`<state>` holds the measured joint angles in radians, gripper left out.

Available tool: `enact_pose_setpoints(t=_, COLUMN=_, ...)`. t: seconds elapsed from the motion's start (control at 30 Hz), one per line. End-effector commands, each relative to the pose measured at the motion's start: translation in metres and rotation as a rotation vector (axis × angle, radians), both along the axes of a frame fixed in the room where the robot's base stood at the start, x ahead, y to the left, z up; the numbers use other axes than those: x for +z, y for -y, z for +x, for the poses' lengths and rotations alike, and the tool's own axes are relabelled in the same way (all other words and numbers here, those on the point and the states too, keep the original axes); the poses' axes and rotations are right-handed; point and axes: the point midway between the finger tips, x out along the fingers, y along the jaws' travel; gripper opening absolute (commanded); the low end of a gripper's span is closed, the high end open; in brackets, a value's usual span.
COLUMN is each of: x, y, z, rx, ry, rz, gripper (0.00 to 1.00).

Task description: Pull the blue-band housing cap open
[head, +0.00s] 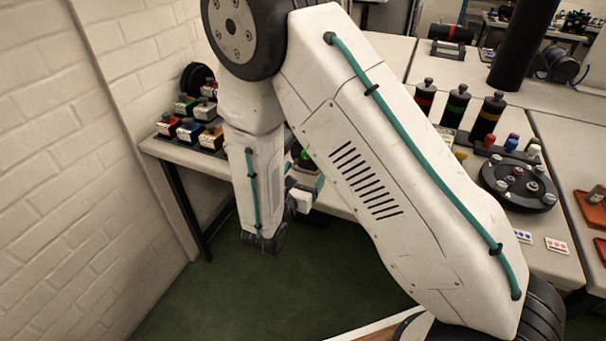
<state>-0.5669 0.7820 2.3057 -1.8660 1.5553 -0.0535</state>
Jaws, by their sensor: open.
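I cannot make out a blue-band housing or its cap in the head view. My own arm covers the middle of the picture and hides much of the bench behind it. Three upright black cylinders stand on the bench to the right of my arm: one with a red band (424,98), one with a green band (457,106) and one with a yellow-orange band (487,118). My forearm hangs down left of centre and my wrist is bent towards the bench. My gripper's fingers are hidden behind my arm.
A round black turntable (518,184) and small red, blue and white caps are at right. The green floor (210,295) at lower left is clear.

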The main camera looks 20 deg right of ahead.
Motion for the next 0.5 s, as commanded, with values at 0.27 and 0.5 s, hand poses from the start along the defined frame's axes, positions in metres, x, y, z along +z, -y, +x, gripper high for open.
enact_pose_setpoints(t=0.27, x=0.000, y=-0.022, z=-0.024, rx=0.005, ry=-0.001, rz=-0.001, gripper=0.83)
enact_pose_setpoints(t=0.5, x=0.000, y=-0.044, z=-0.051, rx=0.001, ry=0.000, rz=0.000, gripper=0.83)
